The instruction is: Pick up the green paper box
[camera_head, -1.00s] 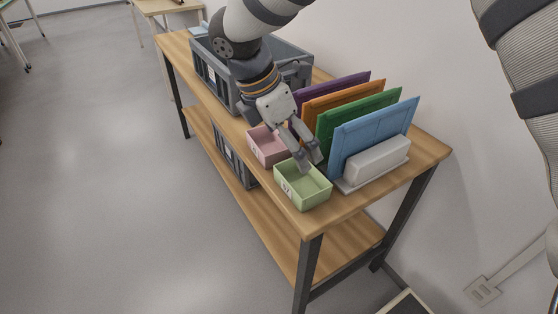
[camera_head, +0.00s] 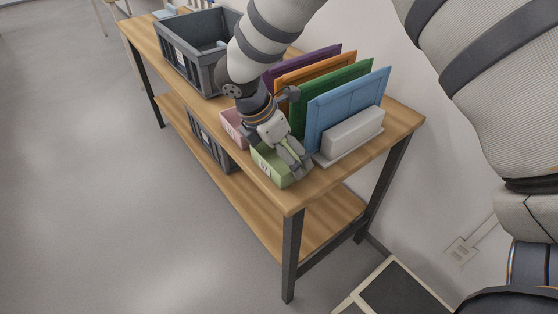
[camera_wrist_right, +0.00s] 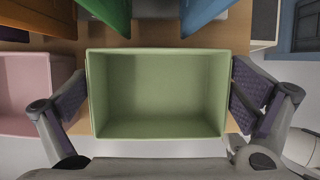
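The green paper box (camera_head: 268,170) sits on the top of the wooden shelf table, near its front end, with a label on its front. My right gripper (camera_head: 277,152) is down at it and hides part of it. In the right wrist view the empty open-topped green box (camera_wrist_right: 160,95) fills the middle. One finger pad stands beside each of its short sides, very close to the walls. The fingers are spread apart; I cannot tell whether the pads touch the box. My left gripper is not in view.
A pink box (camera_head: 234,127) stands beside the green one; it also shows in the right wrist view (camera_wrist_right: 25,95). Purple, orange, green and blue upright boards (camera_head: 345,105) and a white block (camera_head: 352,133) stand behind. A grey crate (camera_head: 190,55) is farther along the table (camera_head: 395,125).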

